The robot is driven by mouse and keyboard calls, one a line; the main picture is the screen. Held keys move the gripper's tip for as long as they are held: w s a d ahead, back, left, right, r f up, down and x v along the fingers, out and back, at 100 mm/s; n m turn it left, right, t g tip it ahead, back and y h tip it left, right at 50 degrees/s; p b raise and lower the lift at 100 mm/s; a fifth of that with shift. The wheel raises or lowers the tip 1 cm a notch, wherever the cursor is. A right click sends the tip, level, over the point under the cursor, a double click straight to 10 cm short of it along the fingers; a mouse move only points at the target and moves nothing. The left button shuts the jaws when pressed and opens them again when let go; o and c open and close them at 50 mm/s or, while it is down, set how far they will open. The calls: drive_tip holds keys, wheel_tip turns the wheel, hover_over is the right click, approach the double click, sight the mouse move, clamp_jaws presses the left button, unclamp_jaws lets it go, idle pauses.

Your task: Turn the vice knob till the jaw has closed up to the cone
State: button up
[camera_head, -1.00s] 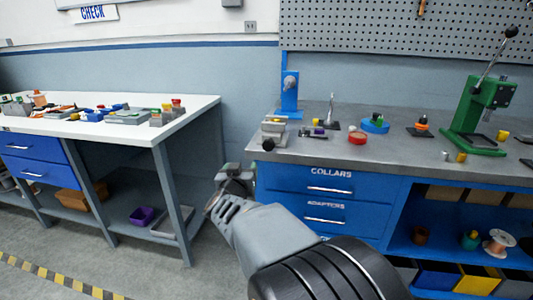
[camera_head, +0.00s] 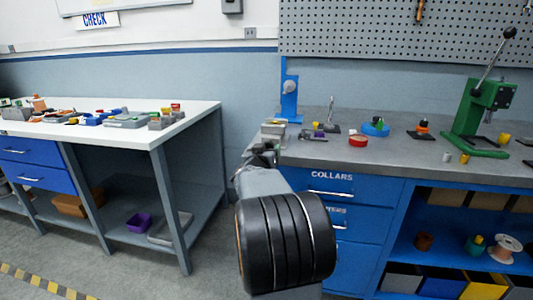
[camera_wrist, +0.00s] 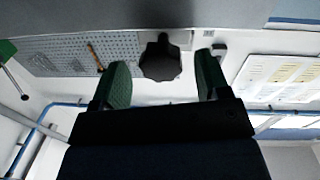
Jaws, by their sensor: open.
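The vice (camera_head: 273,129) is a small grey block at the left front edge of the grey bench. Its black lobed knob (camera_wrist: 160,58) shows in the wrist view, between my two green fingertips in the picture, with a gap on both sides. How deep it sits between them I cannot tell. My gripper (camera_head: 262,153) is open, at the front of the vice, and it hides the knob in the head view. In the wrist view my gripper (camera_wrist: 162,72) holds nothing. I cannot make out a cone in the jaw; the jaw gap is too small to judge.
A blue upright stand (camera_head: 289,95) is behind the vice. A pointed metal piece (camera_head: 331,118), a blue ring (camera_head: 376,129) and a red ring (camera_head: 358,140) are to its right. A green press (camera_head: 480,118) stands further right. A white table (camera_head: 190,112) is at left, across a floor gap.

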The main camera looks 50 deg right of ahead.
drive_tip(key=shift+w+d, duration=0.3)
drive_tip(key=shift+d, duration=0.2)
drive_tip(key=c, duration=0.9)
